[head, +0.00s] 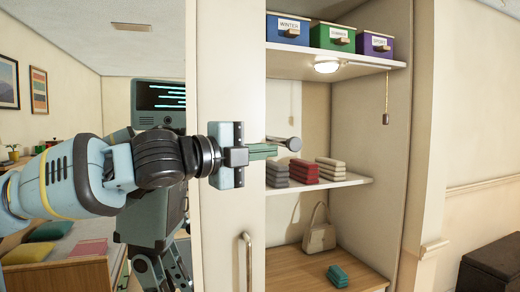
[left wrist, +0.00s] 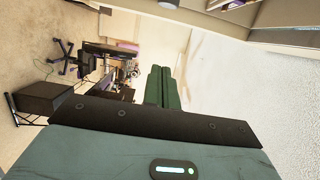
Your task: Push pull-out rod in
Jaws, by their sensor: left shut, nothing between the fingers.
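The pull-out rod (head: 288,142) is a short grey metal rod with a round knob end. It sticks out in front of the open closet, above the middle shelf. My left gripper (head: 272,151) has its green fingers closed together and empty. The fingertips point right and appear close beside the rod, just below it in the head view. I cannot tell whether they touch it. In the left wrist view the shut fingers (left wrist: 162,87) show, but I cannot make out the rod. My right gripper is not in view.
A pale door panel (head: 228,225) with a handle (head: 247,262) stands left of the closet. The middle shelf (head: 340,181) holds folded cloth stacks. A pull chain (head: 386,100) hangs at right. Labelled boxes (head: 332,36) sit on the top shelf, a bag (head: 319,235) lower down.

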